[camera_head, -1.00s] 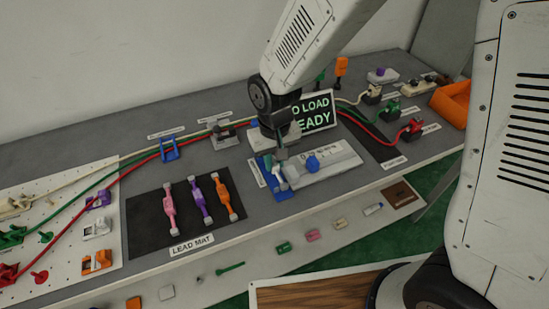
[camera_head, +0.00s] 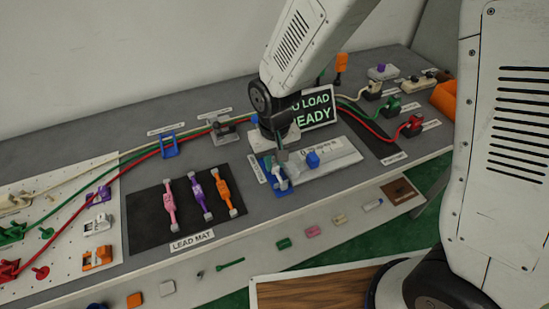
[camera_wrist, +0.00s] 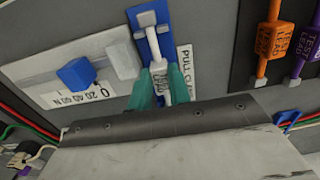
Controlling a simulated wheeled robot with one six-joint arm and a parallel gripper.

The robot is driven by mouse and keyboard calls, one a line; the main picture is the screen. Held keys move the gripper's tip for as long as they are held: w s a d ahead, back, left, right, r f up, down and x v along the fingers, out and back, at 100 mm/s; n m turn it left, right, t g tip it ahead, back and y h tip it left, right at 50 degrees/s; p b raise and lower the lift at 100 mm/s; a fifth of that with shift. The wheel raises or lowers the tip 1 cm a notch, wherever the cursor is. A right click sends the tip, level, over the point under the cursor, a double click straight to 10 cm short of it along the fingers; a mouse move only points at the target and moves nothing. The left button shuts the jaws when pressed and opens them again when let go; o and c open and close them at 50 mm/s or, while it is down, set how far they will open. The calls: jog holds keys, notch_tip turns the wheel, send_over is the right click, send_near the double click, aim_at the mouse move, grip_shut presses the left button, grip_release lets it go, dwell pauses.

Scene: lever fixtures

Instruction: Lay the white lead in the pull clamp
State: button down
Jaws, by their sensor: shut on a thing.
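The pull clamp (camera_head: 286,190) is a blue fixture on the bench, with a printed label beside it and a pale gauge panel (camera_head: 335,155) to its right. My gripper (camera_wrist: 160,88) is shut on the white lead (camera_wrist: 155,58), its teal fingers on either side of the lead's printed body. The lead lies lengthwise along the blue clamp bed (camera_wrist: 137,28) in the wrist view, one end cap over the bed. I cannot tell whether it touches the bed. In the head view my gripper (camera_head: 281,160) points down over the clamp and hides part of it. The lead's near end is hidden by my gripper.
A black lead mat (camera_head: 150,225) holds pink (camera_head: 170,204), purple (camera_head: 201,197) and orange (camera_head: 224,196) leads. A lit sign (camera_head: 318,107) stands behind the clamp. The panel has a blue knob (camera_head: 313,159). Cables run along the back, past a blue bracket (camera_head: 169,146).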

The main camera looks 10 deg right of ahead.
jog(key=shift+f, duration=0.35)
jog(key=c, duration=1.2)
grip_release()
jog(key=shift+c, duration=0.2)
jog(key=shift+c, duration=0.5)
jog(key=shift+o, duration=0.3)
